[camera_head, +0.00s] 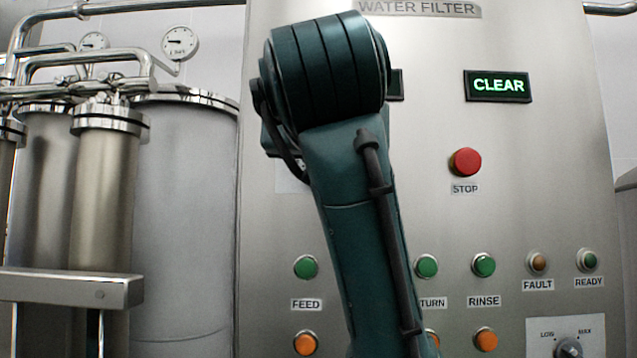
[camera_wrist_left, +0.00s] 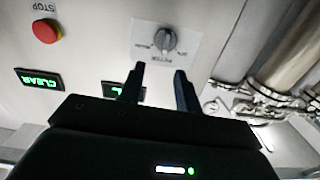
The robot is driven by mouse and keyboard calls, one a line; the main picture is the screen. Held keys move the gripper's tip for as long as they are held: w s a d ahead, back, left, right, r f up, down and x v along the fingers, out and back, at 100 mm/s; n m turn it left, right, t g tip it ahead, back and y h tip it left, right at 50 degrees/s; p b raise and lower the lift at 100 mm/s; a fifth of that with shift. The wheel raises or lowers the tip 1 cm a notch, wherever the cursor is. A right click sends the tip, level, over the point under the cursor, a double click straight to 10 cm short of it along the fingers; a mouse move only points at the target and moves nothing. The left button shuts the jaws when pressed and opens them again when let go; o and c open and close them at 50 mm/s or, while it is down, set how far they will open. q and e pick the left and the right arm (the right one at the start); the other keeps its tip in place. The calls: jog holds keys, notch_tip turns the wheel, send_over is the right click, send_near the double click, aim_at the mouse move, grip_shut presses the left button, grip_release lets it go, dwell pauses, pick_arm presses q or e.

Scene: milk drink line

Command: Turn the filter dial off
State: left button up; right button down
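The filter dial (camera_wrist_left: 166,41) is a dark grey knob on a pale label plate, seen upside down in the left wrist view. Its side labels are too blurred to read, so its setting is unclear. My left gripper (camera_wrist_left: 159,70) is open and empty, its two dark fingers pointing at the dial's plate. The fingertips appear apart from the knob. In the head view my arm covers the dial and the gripper; only an edge of a pale plate shows beside the arm. My right gripper is in neither view.
The steel panel (camera_head: 440,220) carries a red stop button (camera_head: 465,162), a lit CLEAR display (camera_head: 498,86), green buttons such as rinse (camera_head: 484,265), and another dial (camera_head: 569,348) at lower right. A second display (camera_head: 396,85) is partly hidden. Steel tanks (camera_head: 185,220) and pipes stand left.

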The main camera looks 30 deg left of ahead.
pick_arm(q)
jog(key=a+r+p+x, duration=0.1)
jog(key=x, duration=1)
jog(key=shift+s+n+p, duration=0.2)
jog(key=shift+n+p, duration=0.1)
jog(key=shift+r, duration=0.1)
grip_shut()
